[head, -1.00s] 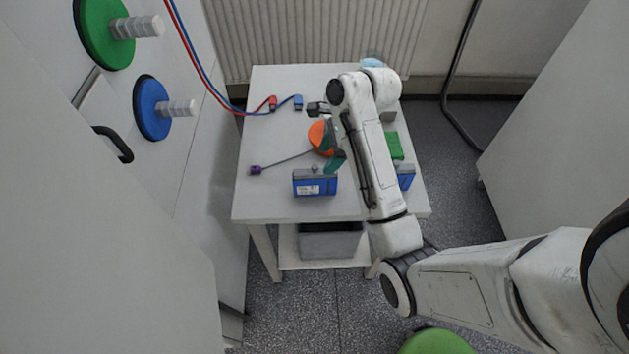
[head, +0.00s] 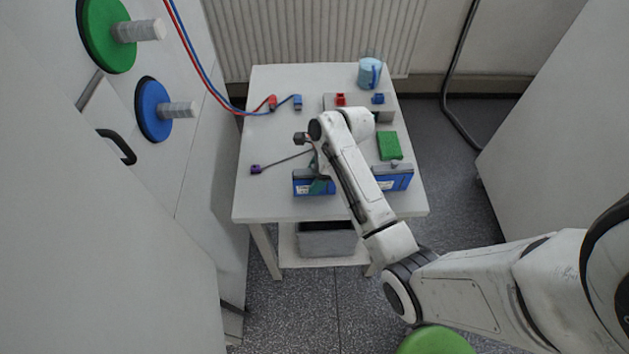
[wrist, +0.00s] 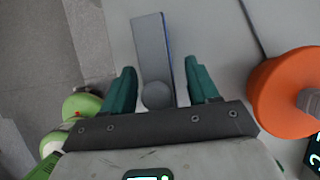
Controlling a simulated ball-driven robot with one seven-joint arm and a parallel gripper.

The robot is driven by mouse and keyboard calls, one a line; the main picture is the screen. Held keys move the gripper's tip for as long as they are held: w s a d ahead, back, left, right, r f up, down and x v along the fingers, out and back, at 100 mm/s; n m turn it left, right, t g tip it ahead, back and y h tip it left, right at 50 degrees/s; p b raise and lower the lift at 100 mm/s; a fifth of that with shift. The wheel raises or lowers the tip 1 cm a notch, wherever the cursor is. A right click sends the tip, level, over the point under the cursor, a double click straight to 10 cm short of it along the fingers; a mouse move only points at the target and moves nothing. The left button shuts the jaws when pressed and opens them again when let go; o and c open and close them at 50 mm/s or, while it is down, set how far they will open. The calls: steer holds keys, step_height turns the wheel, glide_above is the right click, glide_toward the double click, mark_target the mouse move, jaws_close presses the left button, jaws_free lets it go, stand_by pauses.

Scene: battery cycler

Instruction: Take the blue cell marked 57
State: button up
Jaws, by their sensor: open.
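Two blue cells stand on the white table, one left (head: 303,183) and one right (head: 393,180); their white labels are too small to read. My gripper (head: 319,180) is at the left cell and hides part of it in the head view. In the wrist view my gripper (wrist: 160,68) is open, with green fingers on either side of a cell's grey top (wrist: 152,50). A gap shows on both sides of it. The cell's round grey knob (wrist: 157,95) lies near the palm, and a thin blue edge shows on its right.
An orange disc (wrist: 285,95) lies right of the fingers in the wrist view. A thin rod with a purple end (head: 256,169) lies at the table's left. A green block (head: 389,146), a blue mug (head: 369,73) and red and blue cable plugs (head: 272,103) are also on the table (head: 275,205).

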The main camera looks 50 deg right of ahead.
steer(key=shift+w+f, duration=0.1)
steer(key=shift+f, duration=0.1)
steer(key=shift+c, duration=0.4)
jaws_close()
steer(key=shift+r, duration=0.1)
